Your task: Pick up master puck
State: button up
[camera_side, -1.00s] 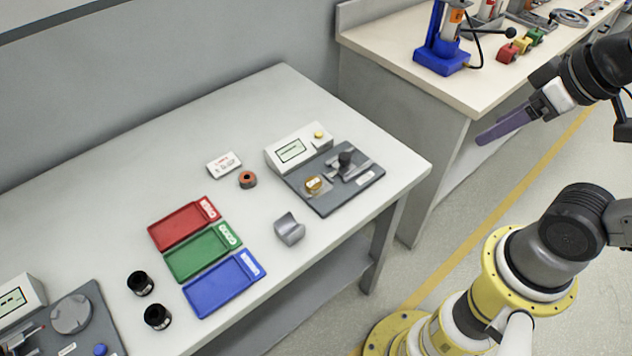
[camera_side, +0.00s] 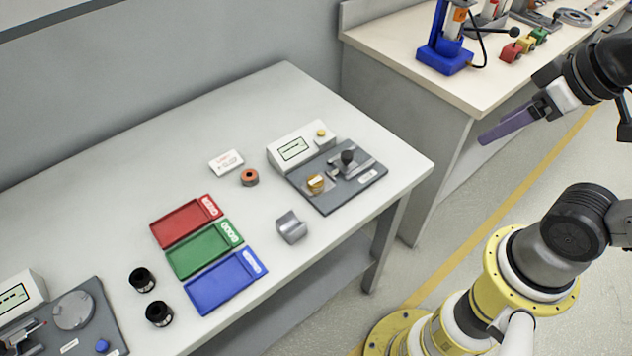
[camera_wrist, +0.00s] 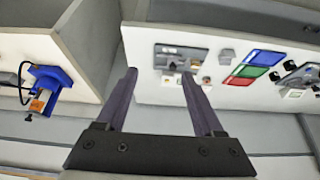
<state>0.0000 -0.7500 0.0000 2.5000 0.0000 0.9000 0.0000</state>
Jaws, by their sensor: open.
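No label in view names the master puck. An orange-brown puck with a dark centre (camera_side: 250,177) lies on the grey table beside a small white labelled box (camera_side: 226,162). A gold round piece (camera_side: 315,184) sits on the grey gauge plate (camera_side: 340,204) at the table's right end. My gripper (camera_side: 484,140), with long purple fingers, hangs right of the table, well apart from both pieces. In the wrist view my gripper (camera_wrist: 160,78) is open with nothing between its fingers, and the table with the gauge plate is beyond them.
Red (camera_side: 182,224), green (camera_side: 200,252) and blue (camera_side: 220,287) trays lie mid-table. A grey curved block (camera_side: 291,228) and two black cylinders (camera_side: 142,280) stand near them. Another gauge station (camera_side: 72,311) is at the left. A second bench holds a blue press (camera_side: 444,57).

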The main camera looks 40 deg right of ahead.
jog(key=shift+o, duration=0.5)
